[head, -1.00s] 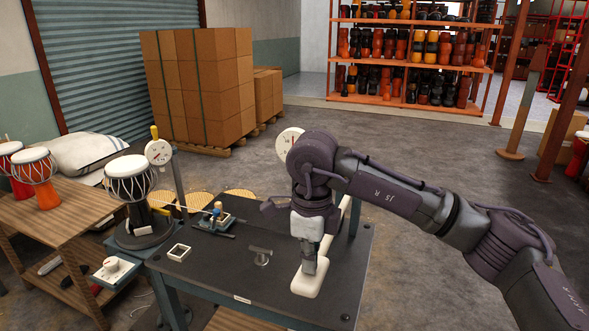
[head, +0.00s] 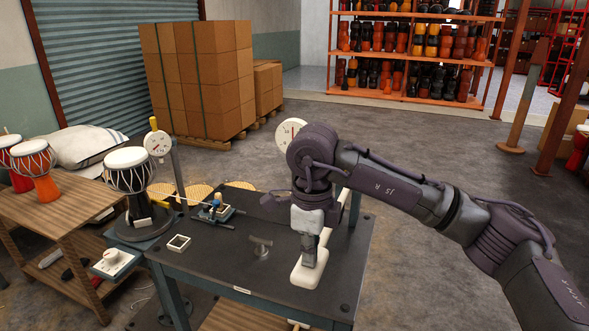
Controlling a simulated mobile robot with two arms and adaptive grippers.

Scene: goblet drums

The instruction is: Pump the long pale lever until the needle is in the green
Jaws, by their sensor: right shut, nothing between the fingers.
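The long pale lever (head: 305,277) is a cream bar with a rounded near end, lying along the right part of the dark table. Its middle is hidden behind my right gripper; a stretch of pale bar shows beyond it. My right gripper (head: 309,263) points down, shut and empty, with its fingertips at the lever's near end. I cannot tell whether they touch it or hover just above. A round white gauge (head: 290,131) stands behind my right wrist, partly covered by it. A red mark shows on its face; the needle's reading is too small to tell. My left gripper is out of view.
The dark table (head: 215,272) also carries a small metal T-shaped piece (head: 261,246), a small white square frame (head: 179,243) and a blue fixture (head: 214,211). A drum (head: 128,180) and a second white gauge (head: 157,143) stand at the left. The table's front middle is clear.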

